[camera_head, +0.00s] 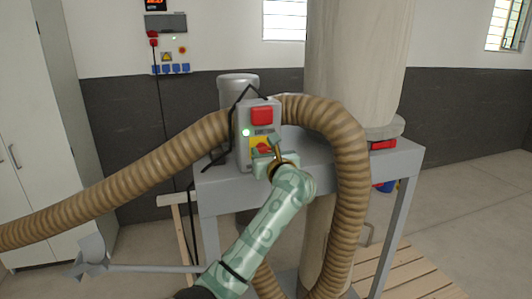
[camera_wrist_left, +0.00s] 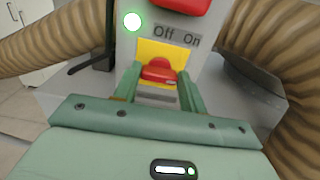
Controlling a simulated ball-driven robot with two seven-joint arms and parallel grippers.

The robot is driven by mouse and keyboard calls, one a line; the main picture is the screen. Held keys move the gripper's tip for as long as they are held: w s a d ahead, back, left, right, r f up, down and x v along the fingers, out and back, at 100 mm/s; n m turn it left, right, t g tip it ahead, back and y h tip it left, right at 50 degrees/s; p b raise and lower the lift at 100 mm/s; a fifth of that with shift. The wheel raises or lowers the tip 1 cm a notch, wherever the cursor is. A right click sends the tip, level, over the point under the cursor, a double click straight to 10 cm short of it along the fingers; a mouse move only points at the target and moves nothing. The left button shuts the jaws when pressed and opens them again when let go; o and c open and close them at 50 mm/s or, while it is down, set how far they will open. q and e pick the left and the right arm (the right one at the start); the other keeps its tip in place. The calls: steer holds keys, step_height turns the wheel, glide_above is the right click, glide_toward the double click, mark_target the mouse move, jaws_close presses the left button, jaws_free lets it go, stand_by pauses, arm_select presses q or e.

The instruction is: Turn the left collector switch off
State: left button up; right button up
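The grey collector switch box (camera_head: 244,150) stands on the collector's grey stand. It has a red cover (camera_head: 262,114) at the top, a lit green lamp (camera_head: 246,132) and a yellow plate with a red rotary knob (camera_wrist_left: 158,70). The wrist view shows an "Off On" label (camera_wrist_left: 177,36) above the plate, Off on the left. My left gripper (camera_wrist_left: 157,76) is open in front of the plate, one finger on each side of the knob, with small gaps showing. Whether a finger touches the knob is unclear. The knob's exact setting is hard to read. My right gripper is not in view.
Brown ribbed hoses (camera_head: 345,150) arch closely on both sides of the box. A large pale filter bag (camera_head: 358,60) rises behind to the right. A second red part (camera_head: 383,144) sits on the stand's right side. A white cabinet (camera_head: 35,150) stands far left.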

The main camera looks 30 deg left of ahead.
arm_select(q)
steer(key=shift+c, duration=0.9)
steer(key=shift+f+b, duration=0.1)
steer(key=shift+b, duration=0.4)
steer(key=shift+s+a+f+n+b, duration=0.1)
steer(key=shift+f+n+b, duration=0.05)
steer(key=shift+n+b, duration=5.1)
steer(key=shift+a+f+n+b, duration=0.15)
steer(key=shift+n+b, duration=3.5)
steer(key=shift+b, duration=3.1)
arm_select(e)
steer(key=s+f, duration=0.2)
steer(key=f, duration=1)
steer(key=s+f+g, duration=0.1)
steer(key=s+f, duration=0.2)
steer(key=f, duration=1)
arm_select(q)
steer(key=shift+d, duration=0.1)
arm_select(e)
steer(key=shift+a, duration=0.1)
arm_select(q)
steer(key=o, duration=1)
steer(key=shift+s+r, duration=0.1)
steer(key=shift+d, duration=0.1)
